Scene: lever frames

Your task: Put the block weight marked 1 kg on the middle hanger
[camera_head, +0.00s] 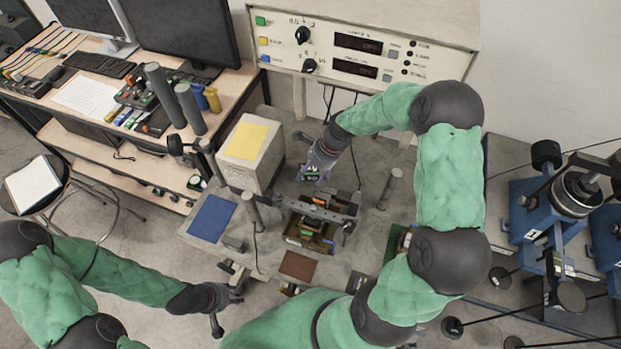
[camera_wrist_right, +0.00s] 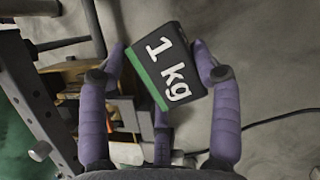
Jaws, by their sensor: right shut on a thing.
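The block weight marked 1 kg (camera_wrist_right: 168,66) is dark grey with white lettering and a green edge. My right gripper (camera_wrist_right: 164,70) is shut on it, one fingertip at each side, and the block sits tilted. In the head view the right gripper (camera_head: 318,172) holds the block (camera_head: 314,174) above the grey bench, left of the middle. My left gripper (camera_head: 229,306) is open and empty in front of the bench. Dark round plates (camera_head: 500,277) by the blue lever frames (camera_head: 548,222) at the right may be hangers; I cannot tell which is the middle one.
A dark metal fixture (camera_head: 318,212) with a wooden box below stands on the grey bench (camera_head: 350,268). A pale box with a yellow top (camera_head: 248,141) stands left. A control panel (camera_head: 365,45) is behind. My right arm covers the space toward the blue frames.

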